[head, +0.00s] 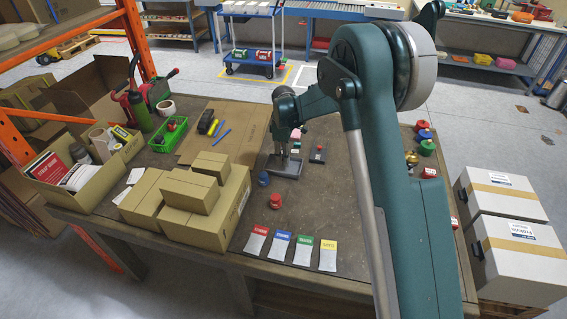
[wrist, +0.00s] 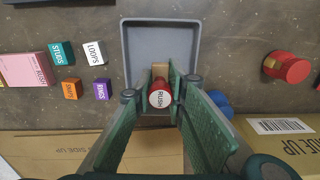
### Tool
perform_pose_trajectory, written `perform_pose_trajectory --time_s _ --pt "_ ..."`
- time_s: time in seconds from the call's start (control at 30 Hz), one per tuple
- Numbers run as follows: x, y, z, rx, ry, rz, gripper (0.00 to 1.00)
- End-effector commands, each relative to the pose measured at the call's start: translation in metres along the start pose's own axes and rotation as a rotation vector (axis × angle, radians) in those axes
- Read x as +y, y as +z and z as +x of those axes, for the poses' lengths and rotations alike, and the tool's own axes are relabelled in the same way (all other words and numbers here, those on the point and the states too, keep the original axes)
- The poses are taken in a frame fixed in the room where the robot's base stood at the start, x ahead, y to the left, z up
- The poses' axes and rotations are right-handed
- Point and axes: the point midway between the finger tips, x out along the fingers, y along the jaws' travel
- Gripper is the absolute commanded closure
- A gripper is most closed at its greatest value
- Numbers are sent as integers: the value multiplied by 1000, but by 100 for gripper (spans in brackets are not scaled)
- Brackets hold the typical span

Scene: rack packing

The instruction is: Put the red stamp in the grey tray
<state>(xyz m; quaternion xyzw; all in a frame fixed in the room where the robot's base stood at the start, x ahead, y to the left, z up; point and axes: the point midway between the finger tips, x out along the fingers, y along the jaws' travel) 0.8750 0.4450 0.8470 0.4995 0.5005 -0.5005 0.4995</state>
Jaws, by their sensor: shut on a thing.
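My gripper is shut on the stamp. The grey tray (wrist: 132,45) is a shallow open square beyond the fingers in the wrist view, and the stamp overlaps its near side. In the head view my gripper (head: 285,150) is over the grey tray (head: 283,168); the stamp is hard to make out there. The height of the stamp above the tray floor cannot be told.
A blue object (wrist: 220,103) is close to the right finger, and a red round object (wrist: 287,67) lies farther right. Small labelled blocks (wrist: 95,53) and a pink box (wrist: 26,69) are left of the tray. Cardboard boxes (head: 203,193) stand at the tray's left in the head view.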

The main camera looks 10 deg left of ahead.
Motion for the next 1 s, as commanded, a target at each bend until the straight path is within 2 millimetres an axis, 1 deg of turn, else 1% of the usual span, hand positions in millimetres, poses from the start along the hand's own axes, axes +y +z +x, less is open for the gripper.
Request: perform_pose_trajectory --time_s 0.03,0.1,0.23,0.57,0.73,0.77,0.83,0.87,1.0 --pt "0 0 7 0 0 0 97" --pt "0 0 15 0 0 0 97" --pt "0 0 24 0 0 0 97" --pt "0 0 26 0 0 0 97" --pt "0 0 30 0 0 0 97" --pt "0 0 29 0 0 0 81" --pt "0 0 29 0 0 0 72" --pt "0 0 29 0 0 0 70" --pt "0 0 29 0 0 0 70"
